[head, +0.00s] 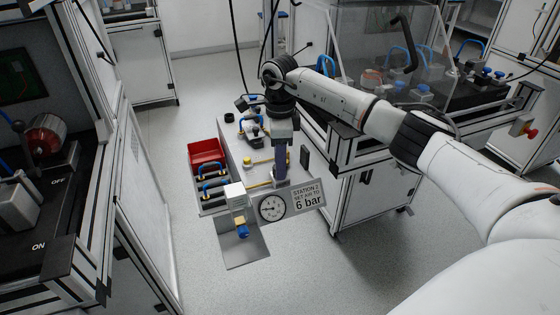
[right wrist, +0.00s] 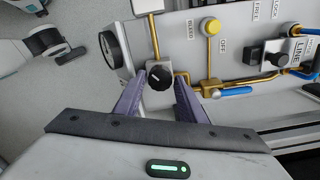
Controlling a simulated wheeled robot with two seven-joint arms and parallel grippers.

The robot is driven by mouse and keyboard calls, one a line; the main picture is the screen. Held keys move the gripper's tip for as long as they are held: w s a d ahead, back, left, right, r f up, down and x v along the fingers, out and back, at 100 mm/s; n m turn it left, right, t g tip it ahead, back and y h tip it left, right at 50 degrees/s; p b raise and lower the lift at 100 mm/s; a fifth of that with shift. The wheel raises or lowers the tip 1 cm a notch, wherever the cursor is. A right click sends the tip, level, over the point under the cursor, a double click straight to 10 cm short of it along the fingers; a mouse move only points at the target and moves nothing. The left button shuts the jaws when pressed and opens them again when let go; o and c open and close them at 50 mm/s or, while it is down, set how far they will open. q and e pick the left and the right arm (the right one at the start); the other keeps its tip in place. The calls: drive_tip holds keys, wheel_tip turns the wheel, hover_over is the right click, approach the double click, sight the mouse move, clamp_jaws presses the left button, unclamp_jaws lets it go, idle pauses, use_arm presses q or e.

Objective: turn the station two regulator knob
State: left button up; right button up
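The station two bench (head: 235,150) stands in the middle of the head view. A sign (head: 307,196) on it reads "STATION 2 SET AIR TO 6 bar", beside a round gauge (head: 271,207). The black regulator knob (right wrist: 158,77) shows in the right wrist view, on a grey surface with brass pipe to its right. My right gripper (right wrist: 160,82) is open, its two purple fingers on either side of the knob. The left finger looks closer to it; I cannot tell whether they touch. In the head view the right gripper (head: 279,168) hides the knob. My left gripper is not in view.
A yellow bleed button (right wrist: 210,27), brass pipes and a line valve (right wrist: 280,58) are right of the knob. A white unit with a blue end (head: 242,232) stands left of the gauge. A red bin (head: 206,152) is at the bench's left. Other stations flank the floor.

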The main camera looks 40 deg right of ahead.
drive_tip(key=c, duration=0.7)
drive_tip(key=shift+o, duration=0.2)
